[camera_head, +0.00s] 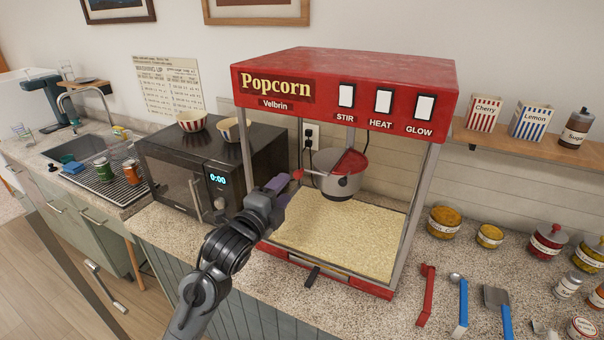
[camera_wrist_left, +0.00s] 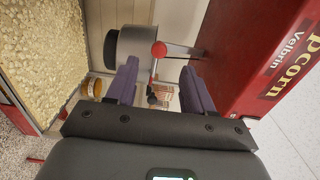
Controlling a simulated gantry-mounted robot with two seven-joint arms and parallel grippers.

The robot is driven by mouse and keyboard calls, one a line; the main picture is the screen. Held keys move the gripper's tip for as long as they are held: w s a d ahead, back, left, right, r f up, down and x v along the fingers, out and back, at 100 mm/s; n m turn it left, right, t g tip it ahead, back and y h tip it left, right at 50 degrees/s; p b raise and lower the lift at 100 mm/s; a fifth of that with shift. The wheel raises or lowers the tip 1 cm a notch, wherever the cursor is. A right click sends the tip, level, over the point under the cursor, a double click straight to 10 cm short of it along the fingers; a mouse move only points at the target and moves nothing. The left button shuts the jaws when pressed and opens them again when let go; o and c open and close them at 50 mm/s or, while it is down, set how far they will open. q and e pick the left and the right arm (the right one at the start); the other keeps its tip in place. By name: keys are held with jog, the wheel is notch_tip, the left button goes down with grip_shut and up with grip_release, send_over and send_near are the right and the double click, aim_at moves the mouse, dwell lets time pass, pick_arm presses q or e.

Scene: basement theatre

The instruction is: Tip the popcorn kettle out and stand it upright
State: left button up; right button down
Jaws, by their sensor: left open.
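The red popcorn machine (camera_head: 345,77) stands on the counter. Its silver kettle (camera_head: 341,182) with a red lid hangs upright inside, above a bed of popcorn (camera_head: 340,230). The kettle's handle ends in a red knob (camera_head: 297,174) that points left. My left gripper (camera_head: 279,187) is open just left of and slightly below the knob, at the machine's open side. In the left wrist view the red knob (camera_wrist_left: 158,49) lies ahead, between the lines of the two purple fingers and beyond their tips. The kettle (camera_wrist_left: 133,47) shows behind it. My right gripper is not in view.
Metal posts (camera_head: 244,150) frame the machine. A black microwave (camera_head: 205,165) with two bowls on top stands to the left. A red tool (camera_head: 426,295), a blue-handled scoop (camera_head: 462,305) and several jars occupy the right counter.

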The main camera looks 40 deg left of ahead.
aim_at(296, 175)
pick_arm(q)
jog(key=p+x, duration=0.2)
jog(key=x, duration=0.6)
jog(key=shift+d, duration=0.1)
jog(key=shift+w+p, duration=0.4)
jog(key=shift+w, duration=0.35)
jog(key=shift+c, duration=0.4)
grip_shut()
